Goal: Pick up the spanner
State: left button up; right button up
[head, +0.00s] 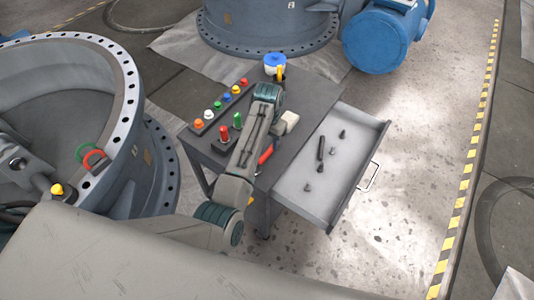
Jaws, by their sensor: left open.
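I cannot make out a spanner for certain. A dark long piece (320,147) lies in the open drawer (346,167), too small to name. A red tool-like piece (265,154) lies on the cart top beside my left forearm, which partly covers it. My left arm reaches in from below across the cart top, and its gripper end (268,92) is near the far edge, by the blue and white tub (274,61). The left fingers are mostly hidden behind the wrist; the gripper is open and I see nothing held. My right gripper is out of view.
The grey cart (309,93) carries a strip of coloured buttons (227,98), red and green pieces, and a pale block (289,120). Small dark parts lie in the drawer. A big valve ring (128,90) stands left, another flange (268,30) behind. Floor is clear right of the drawer.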

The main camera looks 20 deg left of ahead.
aim_at(267, 153)
pick_arm(q)
jog(key=shift+s+a+f+p, duration=0.1)
jog(key=shift+f+p, duration=0.2)
jog(key=shift+f, duration=1.3)
jog(key=shift+s+a+f+p, duration=0.1)
jog(key=shift+f+p, duration=0.15)
jog(key=shift+f, duration=1.3)
grip_shut()
